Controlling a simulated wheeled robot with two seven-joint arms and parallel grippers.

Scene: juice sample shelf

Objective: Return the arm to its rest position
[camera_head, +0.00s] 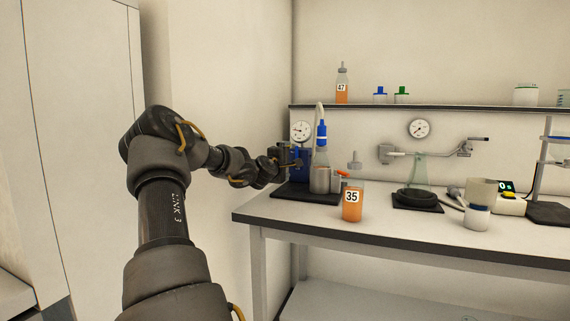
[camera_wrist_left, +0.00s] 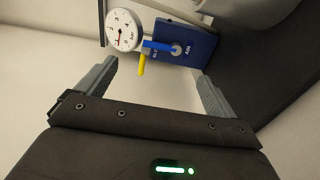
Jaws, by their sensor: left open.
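My left arm comes in from the left in the head view and reaches toward the left end of the bench. My left gripper (camera_head: 296,157) is beside a blue valve box with a round gauge. In the left wrist view the gripper (camera_wrist_left: 155,85) has its two fingers wide apart with nothing between them. The blue valve box (camera_wrist_left: 185,45), its blue and yellow levers (camera_wrist_left: 142,66) and the white gauge (camera_wrist_left: 123,30) lie beyond the fingertips. I cannot tell the exact gap to the box. My right gripper is not in view.
An orange bottle labelled 35 (camera_head: 352,201) stands near the bench's front edge. A flask (camera_head: 320,178) stands on a dark mat beside the valve box. A bottle labelled 47 (camera_head: 342,88) is on the shelf (camera_head: 450,108). The bench top (camera_head: 420,222) has free room in front.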

